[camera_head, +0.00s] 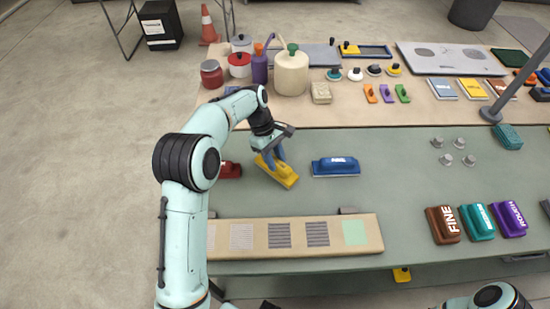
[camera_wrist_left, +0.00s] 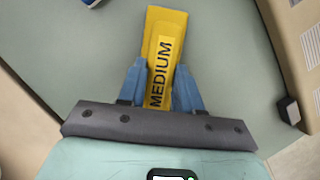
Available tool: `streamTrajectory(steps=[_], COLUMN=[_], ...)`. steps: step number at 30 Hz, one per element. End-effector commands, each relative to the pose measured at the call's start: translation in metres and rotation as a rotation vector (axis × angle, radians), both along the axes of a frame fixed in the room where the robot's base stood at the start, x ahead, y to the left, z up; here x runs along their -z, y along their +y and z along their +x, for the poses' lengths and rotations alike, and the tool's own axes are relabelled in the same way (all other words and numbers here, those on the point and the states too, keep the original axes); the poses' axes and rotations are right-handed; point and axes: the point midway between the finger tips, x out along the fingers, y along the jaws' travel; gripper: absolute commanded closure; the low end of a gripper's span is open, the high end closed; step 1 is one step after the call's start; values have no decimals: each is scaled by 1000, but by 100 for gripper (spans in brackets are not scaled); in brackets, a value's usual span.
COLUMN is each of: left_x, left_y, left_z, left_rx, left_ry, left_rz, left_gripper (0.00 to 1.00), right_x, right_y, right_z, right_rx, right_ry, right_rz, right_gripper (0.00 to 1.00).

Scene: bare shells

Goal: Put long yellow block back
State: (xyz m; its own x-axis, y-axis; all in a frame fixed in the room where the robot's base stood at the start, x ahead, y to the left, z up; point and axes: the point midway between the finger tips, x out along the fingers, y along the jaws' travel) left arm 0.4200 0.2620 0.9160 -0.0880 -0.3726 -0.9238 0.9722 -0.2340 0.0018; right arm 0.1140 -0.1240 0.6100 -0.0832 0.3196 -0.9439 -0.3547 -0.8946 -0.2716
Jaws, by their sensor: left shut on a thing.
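The long yellow block (camera_head: 283,176) is in my left gripper (camera_head: 272,154), over the green table mat between a red block and a blue block. The left wrist view shows the block (camera_wrist_left: 164,45) lengthwise between the two blue fingers (camera_wrist_left: 160,90), which are shut on its near end. The word MEDIUM is readable on its top. I cannot tell whether its underside touches the mat. The long blue block (camera_head: 336,169) lies to its right. The red block (camera_head: 229,170) lies to its left, partly behind my arm. My right gripper is not in view.
A beige board (camera_head: 262,236) with grey patches lies along the front edge. Brown (camera_head: 442,227), teal (camera_head: 478,223) and purple (camera_head: 509,221) blocks stand at the right. Small grey knobs (camera_head: 459,143) stand behind them. Jars and tools crowd the back. The mat's middle right is clear.

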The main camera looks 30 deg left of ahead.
Motion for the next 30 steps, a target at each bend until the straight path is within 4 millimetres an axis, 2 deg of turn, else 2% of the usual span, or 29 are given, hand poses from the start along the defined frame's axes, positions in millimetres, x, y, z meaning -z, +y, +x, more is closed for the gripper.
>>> streamTrajectory(steps=[4, 5, 7, 16, 19, 23, 30], left_x=[3, 4, 3, 3, -3, -24, -74], left_y=[0, 0, 0, 0, 1, 9, 29], left_z=[0, 0, 0, 0, 0, 3, 8], left_rx=[0, 0, 0, 1, 0, -1, -2], left_ry=[0, 0, 0, 2, 0, -3, -4], left_rz=[0, 0, 0, 0, 0, 1, 1], left_gripper=[91, 63, 41, 41, 41, 41, 41], right_x=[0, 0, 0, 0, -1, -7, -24], right_y=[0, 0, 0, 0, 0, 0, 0], right_z=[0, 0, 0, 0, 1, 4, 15], right_rx=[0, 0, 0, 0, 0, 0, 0], right_ry=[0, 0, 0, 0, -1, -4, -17], right_rz=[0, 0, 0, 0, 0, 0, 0], right_gripper=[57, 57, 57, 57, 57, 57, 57])
